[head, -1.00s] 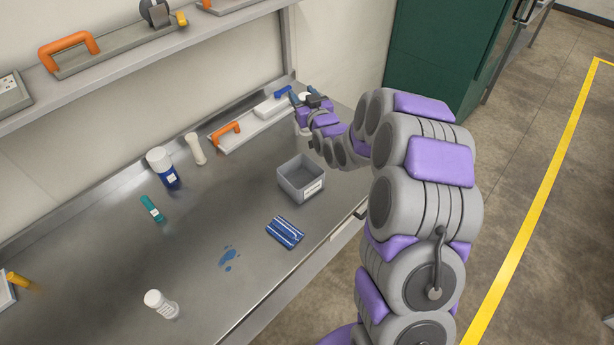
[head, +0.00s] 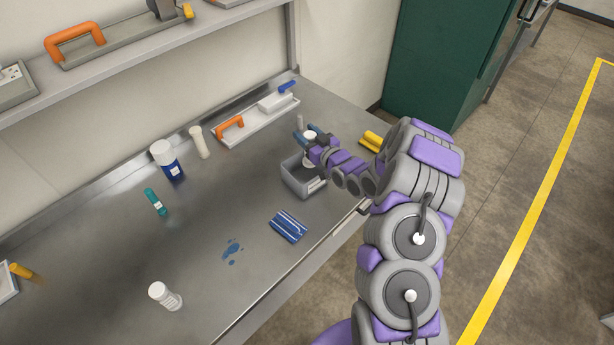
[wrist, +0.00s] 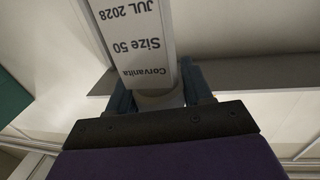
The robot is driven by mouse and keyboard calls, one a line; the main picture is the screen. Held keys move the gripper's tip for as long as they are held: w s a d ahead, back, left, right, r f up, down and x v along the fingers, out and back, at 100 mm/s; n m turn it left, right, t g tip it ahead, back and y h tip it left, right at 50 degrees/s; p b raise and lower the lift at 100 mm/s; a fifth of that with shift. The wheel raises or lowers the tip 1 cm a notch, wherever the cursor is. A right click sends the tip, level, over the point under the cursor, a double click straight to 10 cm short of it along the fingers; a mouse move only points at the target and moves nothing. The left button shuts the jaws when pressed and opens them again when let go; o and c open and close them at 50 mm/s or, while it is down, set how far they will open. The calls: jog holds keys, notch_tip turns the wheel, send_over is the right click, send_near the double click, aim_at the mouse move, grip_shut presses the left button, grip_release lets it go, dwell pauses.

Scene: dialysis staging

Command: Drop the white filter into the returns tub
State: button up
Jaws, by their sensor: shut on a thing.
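My gripper (head: 306,138) is shut on the white filter (head: 310,150), a pale cylinder held upright. In the wrist view the filter (wrist: 140,45) fills the space between the fingers, with a printed label reading "Corvanita", "Size 50" and "JUL 2028". The returns tub (head: 304,186) is a grey open box with a pale label on its front, standing on the steel bench. In the head view the gripper and filter appear at or above the tub's far rim; the exact height is unclear.
A white tray (head: 255,128) with an orange handle lies behind the tub. A blue striped packet (head: 288,226) and a blue spill (head: 232,250) lie in front. A yellow object (head: 372,141) is at right.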

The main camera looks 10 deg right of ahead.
jog(key=f, duration=0.2)
jog(key=shift+d+f, duration=0.3)
jog(key=o, duration=1)
jog(key=shift+d, duration=0.2)
jog(key=shift+o, duration=1.5)
jog(key=shift+a, duration=0.35)
jog(key=shift+o, duration=0.9)
jog(key=shift+a, duration=0.85)
jog(key=shift+s+d, duration=0.1)
jog(key=shift+d, duration=0.3)
jog(key=s+d, duration=0.2)
jog(key=shift+s+d, duration=0.25)
jog(key=shift+s, duration=0.05)
jog(key=s+a+p+v, duration=0.1)
jog(key=v, duration=1.2)
jog(key=shift+a, duration=0.35)
